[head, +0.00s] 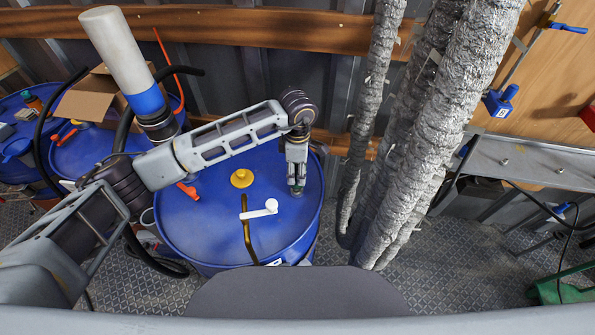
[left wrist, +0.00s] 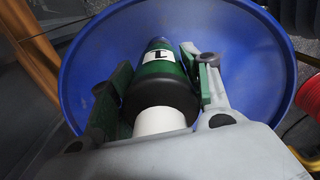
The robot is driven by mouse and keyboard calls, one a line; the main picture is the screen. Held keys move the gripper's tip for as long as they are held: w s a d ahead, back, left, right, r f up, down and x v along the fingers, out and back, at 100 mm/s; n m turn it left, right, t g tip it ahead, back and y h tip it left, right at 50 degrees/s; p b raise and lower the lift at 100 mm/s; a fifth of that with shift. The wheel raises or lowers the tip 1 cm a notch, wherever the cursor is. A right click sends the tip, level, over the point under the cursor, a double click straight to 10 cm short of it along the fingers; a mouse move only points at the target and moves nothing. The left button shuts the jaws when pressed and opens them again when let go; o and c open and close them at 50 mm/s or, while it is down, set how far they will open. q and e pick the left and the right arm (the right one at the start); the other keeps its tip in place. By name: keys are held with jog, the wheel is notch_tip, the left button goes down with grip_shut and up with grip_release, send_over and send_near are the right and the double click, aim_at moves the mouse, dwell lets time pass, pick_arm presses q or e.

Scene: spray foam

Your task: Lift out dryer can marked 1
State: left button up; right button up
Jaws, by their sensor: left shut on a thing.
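The dryer can (left wrist: 160,75) shows in the left wrist view, with a dark green body, a black ring, a white near end and a label marked 1. My left gripper (left wrist: 158,62) has its green-padded fingers on either side of the can and is shut on it. In the head view the left gripper (head: 297,187) points down over the right part of the blue drum (head: 205,225), where the can is mostly hidden. The blue drum also fills the background of the left wrist view (left wrist: 235,30). I cannot tell whether the can touches the drum. The right gripper is out of view.
A yellow cap (head: 241,178), a white handle (head: 260,209) and a brown tube (head: 248,238) are on the drum left of the gripper. Silver-wrapped pipes (head: 415,130) stand close on the right. A cardboard box (head: 90,97) is at the left.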

pick_arm(q)
jog(key=shift+r+p, duration=0.65)
jog(key=shift+r, duration=1.6)
jog(key=shift+f+b, duration=0.1)
jog(key=shift+b, duration=0.3)
